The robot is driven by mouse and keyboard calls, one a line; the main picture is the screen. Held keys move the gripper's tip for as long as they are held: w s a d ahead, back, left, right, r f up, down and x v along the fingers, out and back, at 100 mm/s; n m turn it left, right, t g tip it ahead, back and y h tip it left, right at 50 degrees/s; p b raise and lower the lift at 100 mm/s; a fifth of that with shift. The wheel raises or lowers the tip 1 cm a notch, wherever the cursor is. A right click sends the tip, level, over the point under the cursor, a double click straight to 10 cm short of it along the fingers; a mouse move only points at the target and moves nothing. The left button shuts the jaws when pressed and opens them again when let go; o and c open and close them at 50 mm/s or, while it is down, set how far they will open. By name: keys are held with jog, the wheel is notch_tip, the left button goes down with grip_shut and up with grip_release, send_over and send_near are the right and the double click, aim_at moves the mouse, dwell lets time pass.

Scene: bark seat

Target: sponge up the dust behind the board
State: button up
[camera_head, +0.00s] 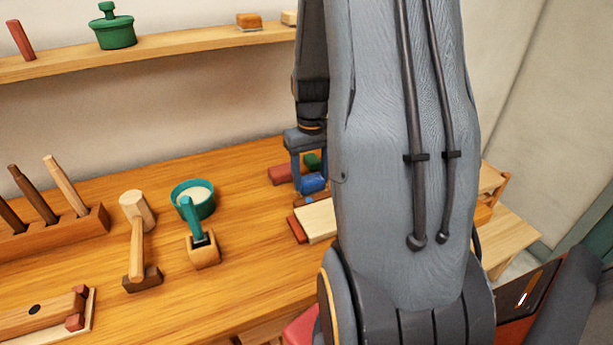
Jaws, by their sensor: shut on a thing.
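My gripper (309,172) points down over the right part of the workbench, its two blue-grey fingers on either side of a small blue block (313,184). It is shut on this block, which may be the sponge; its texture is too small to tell. A pale board (318,221) with red-brown pieces at its left edge lies just in front of the gripper, its right side hidden by my arm. I see no dust; the area behind the board is partly covered by my gripper and arm.
A red block (280,174) and a green block (312,160) sit close by the gripper. A shelf (160,49) runs above.

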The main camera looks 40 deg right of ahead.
jog(key=shift+s+d+r+p, duration=0.1)
jog(key=shift+s+d+p, duration=0.15)
jog(key=shift+d, duration=0.6)
jog(key=shift+s+d+p, duration=0.15)
jog(key=shift+s+d, duration=0.05)
jog(key=shift+d, duration=0.6)
jog(key=shift+w+a+f+p, duration=0.1)
jog(key=shift+w+a+p, duration=0.15)
jog(key=shift+a, duration=1)
jog(key=shift+w+a+f+p, duration=0.1)
jog(key=shift+w+a, duration=0.25)
jog(key=shift+a, duration=0.85)
jog(key=shift+s+d+r+p, duration=0.1)
jog(key=shift+s+d+p, duration=0.1)
jog(key=shift+d, duration=0.6)
jog(key=shift+s+d+f+p, duration=0.1)
jog(key=shift+s+d+p, duration=0.1)
jog(key=shift+d, duration=0.65)
jog(key=shift+s+d+r+p, duration=0.1)
jog(key=shift+s+d+p, duration=0.1)
jog(key=shift+d, duration=0.6)
jog(key=shift+w+a+f+p, duration=0.1)
jog(key=shift+w+a, duration=0.1)
jog(key=shift+a, duration=0.6)
jog(key=shift+w+a+f+p, duration=0.1)
jog(key=shift+w+a, duration=0.05)
jog(key=shift+a, duration=0.7)
jog(key=shift+w+a+p, duration=0.1)
jog(key=shift+w+a, duration=0.1)
jog(key=shift+a, duration=0.6)
